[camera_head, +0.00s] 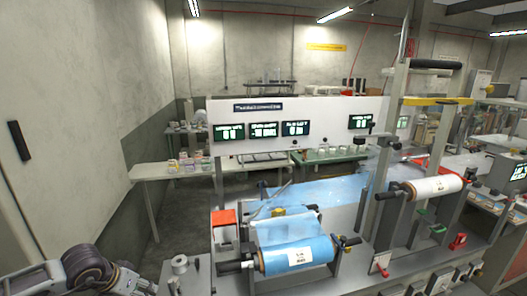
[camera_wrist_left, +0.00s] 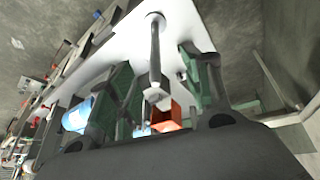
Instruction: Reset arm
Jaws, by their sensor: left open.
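My left arm (camera_head: 85,272) comes in at the bottom left corner of the head view, beside the film machine. In that view, an orange-red block (camera_wrist_left: 172,118) and a blue film roll (camera_wrist_left: 77,114) lie beyond the fingers. The blue film roll with a white label also shows in the head view (camera_head: 298,256), mounted at the machine's front. My right gripper is in neither view.
A white film roll (camera_head: 437,187) sits on the right part of the machine. A red box (camera_head: 223,218) stands near the blue roll. A grey metal block with a round knob (camera_head: 180,265) is right of my arm. A side table (camera_head: 150,171) holds small coloured items. Open floor lies left of the machine.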

